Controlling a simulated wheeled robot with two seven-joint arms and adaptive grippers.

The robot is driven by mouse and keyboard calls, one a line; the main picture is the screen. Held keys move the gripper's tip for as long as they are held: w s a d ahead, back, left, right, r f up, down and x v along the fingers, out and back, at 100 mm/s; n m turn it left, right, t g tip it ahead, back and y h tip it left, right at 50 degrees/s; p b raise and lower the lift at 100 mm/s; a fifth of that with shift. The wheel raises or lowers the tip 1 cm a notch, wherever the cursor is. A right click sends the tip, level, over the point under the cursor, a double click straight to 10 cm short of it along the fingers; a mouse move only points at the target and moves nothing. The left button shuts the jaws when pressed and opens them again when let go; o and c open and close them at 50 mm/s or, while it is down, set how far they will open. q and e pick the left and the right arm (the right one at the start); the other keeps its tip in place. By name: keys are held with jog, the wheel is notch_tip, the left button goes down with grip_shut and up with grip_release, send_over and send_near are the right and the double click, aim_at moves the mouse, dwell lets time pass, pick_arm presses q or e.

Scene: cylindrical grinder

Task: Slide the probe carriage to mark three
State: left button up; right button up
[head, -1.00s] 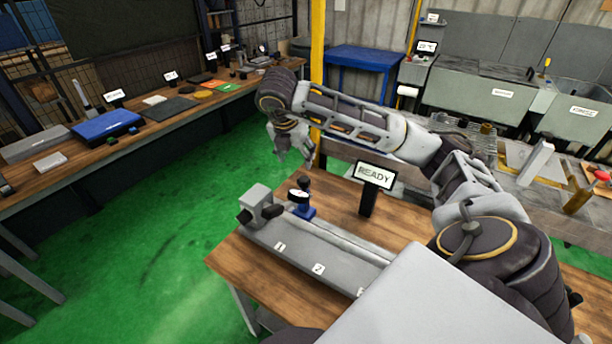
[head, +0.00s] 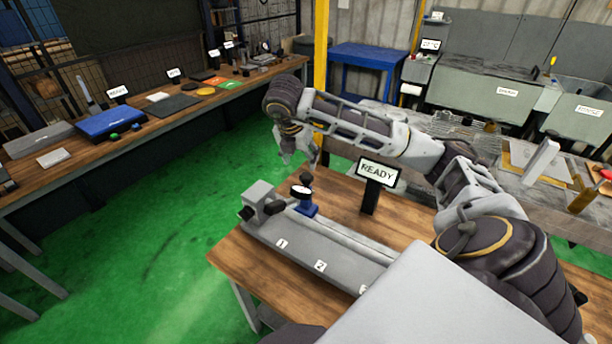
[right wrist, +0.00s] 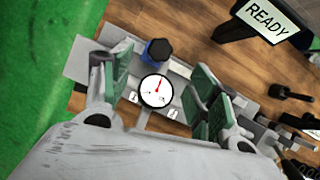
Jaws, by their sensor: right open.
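The probe carriage (head: 305,208) is a small blue block with a black knob and a round white dial. It stands on a grey rail bed (head: 300,246) at the end near mark 1 (head: 282,243). Mark 2 (head: 320,265) lies further along toward the lower right. Mark three is mostly hidden behind my own body at the lower edge. My right gripper (head: 298,152) is open and empty above the carriage. In the right wrist view the dial (right wrist: 156,91) and the black knob (right wrist: 159,48) show between the open green-padded fingers (right wrist: 160,65). My left gripper is not in view.
A grey end block (head: 262,205) stands at the rail's left end. A READY sign (head: 379,174) on a black post stands behind the rail, to the right of the carriage. The wooden tabletop (head: 337,190) is bare between them. A long bench with tools runs along the left.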

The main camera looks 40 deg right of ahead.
aim_at(307, 176)
jog(key=shift+p+x, duration=0.95)
jog(key=shift+x, duration=4.35)
jog(key=shift+c, duration=0.4)
grip_shut()
jog(key=shift+s+d, duration=0.1)
